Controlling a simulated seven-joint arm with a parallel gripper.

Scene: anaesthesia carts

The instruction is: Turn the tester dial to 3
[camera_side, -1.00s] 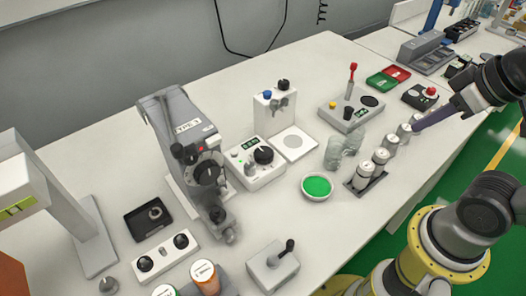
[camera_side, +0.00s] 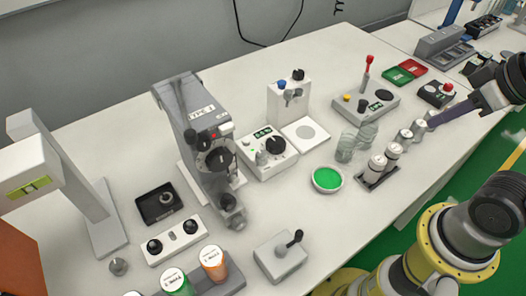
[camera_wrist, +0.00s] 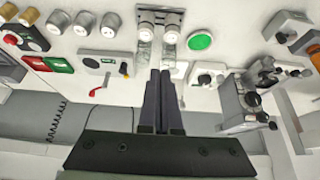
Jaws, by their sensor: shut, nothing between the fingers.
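A white box with a black round dial (camera_side: 275,145) and a small lit green display (camera_side: 262,133) stands mid-table in the side view; it looks like the tester, but its label and dial setting are too small to read. A similar white box with a dark knob (camera_wrist: 205,78) shows right of my fingers in the wrist view. My gripper (camera_side: 430,124) is shut and empty, at the right side of the table above the row of white-capped canisters, well apart from the dial. Its closed fingers (camera_wrist: 160,76) point up the middle of the wrist view.
A grey machine (camera_side: 195,120) stands left of the dial box, and a white stand with two knobs (camera_side: 289,95) behind it. A green-filled bowl (camera_side: 327,179), clear cups (camera_side: 346,147) and canisters (camera_side: 377,164) lie between my gripper and the dial. A grey lever box (camera_side: 365,101) is behind.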

